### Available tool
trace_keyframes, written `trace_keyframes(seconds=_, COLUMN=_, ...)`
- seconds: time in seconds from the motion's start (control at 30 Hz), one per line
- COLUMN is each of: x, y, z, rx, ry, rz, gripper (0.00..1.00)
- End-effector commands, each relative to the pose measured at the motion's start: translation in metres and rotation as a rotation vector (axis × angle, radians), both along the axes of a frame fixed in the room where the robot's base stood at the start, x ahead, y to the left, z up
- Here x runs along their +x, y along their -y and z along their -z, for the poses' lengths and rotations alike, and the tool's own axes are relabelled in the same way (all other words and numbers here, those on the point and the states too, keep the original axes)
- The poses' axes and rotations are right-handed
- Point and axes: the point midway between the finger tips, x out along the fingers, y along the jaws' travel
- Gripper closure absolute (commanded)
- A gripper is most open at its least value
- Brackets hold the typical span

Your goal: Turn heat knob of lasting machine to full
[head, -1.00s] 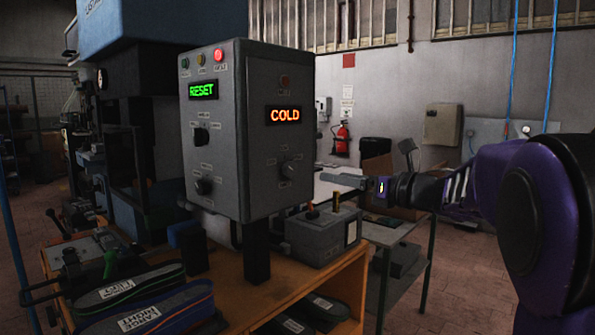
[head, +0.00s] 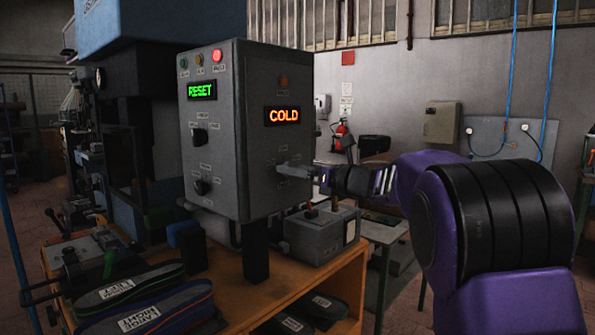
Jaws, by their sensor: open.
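The lasting machine's grey control box (head: 215,130) stands at the centre of the head view. Its right face has an orange COLD display (head: 284,115). The knob below that display is now mostly hidden behind my gripper (head: 282,170). My gripper reaches in from the right, with its fingers at the knob's place close to the panel. It is open; whether the fingers touch the knob or lie around it I cannot tell. The left face has a green RESET display (head: 202,90), an upper dark knob (head: 200,136) and a lower dark knob (head: 201,187).
A small grey box (head: 318,236) with levers stands below my gripper on the wooden bench (head: 345,282). Labelled shoe soles (head: 140,318) lie at the front left. A red lamp (head: 217,55) is lit on top of the left face. A fire extinguisher (head: 341,137) hangs behind.

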Motion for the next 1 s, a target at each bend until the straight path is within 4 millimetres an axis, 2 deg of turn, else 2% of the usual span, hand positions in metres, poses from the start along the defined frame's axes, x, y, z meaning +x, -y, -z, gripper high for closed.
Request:
trace_keyframes(seconds=0.03, x=-0.0001, y=0.0002, z=-0.0001, rx=0.000, ry=0.000, rz=0.000, gripper=0.26)
trace_keyframes(seconds=0.07, x=-0.0002, y=0.0002, z=-0.0001, rx=0.000, ry=0.000, rz=0.000, gripper=0.31)
trace_keyframes(seconds=0.43, x=-0.0003, y=0.0006, z=-0.0002, rx=0.000, ry=0.000, rz=0.000, gripper=0.98)
trace_keyframes(seconds=0.47, x=-0.0003, y=0.0006, z=-0.0002, rx=0.000, ry=0.000, rz=0.000, gripper=1.00)
trace_keyframes(seconds=0.77, x=-0.0001, y=0.0009, z=-0.0004, rx=0.018, ry=-0.024, rz=0.001, gripper=1.00)
trace_keyframes(seconds=1.0, x=0.0004, y=0.0014, z=-0.0008, rx=0.094, ry=-0.122, rz=0.001, gripper=1.00)
